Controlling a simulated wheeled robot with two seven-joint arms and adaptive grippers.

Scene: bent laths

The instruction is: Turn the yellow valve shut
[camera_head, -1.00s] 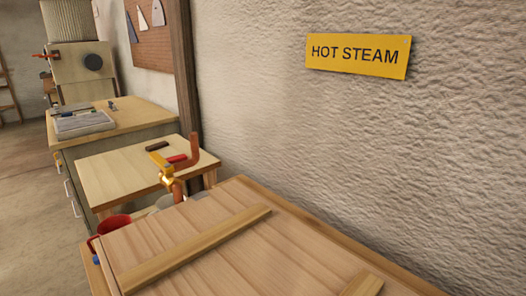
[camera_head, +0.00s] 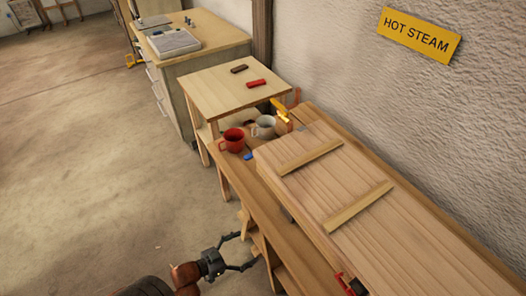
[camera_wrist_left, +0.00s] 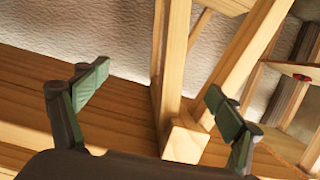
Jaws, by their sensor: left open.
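The yellow valve (camera_head: 280,111) is a small handle on the copper pipe (camera_head: 296,98), at the far end of the long wooden box (camera_head: 372,200) in the head view. My left gripper (camera_head: 248,249) is open and empty in the lower middle of the head view, low beside the bench's front side and well short of the valve. In the left wrist view its two green-padded fingers (camera_wrist_left: 157,98) are spread apart, with wooden bench posts beyond them. The valve does not show in that view. My right gripper is not in view.
A red mug (camera_head: 232,140), a pale mug (camera_head: 264,127) and a small blue thing (camera_head: 248,155) stand near the valve on the bench (camera_head: 262,190). A small table (camera_head: 222,90) stands behind. The yellow sign (camera_head: 420,35) hangs on the wall. The floor at left is clear.

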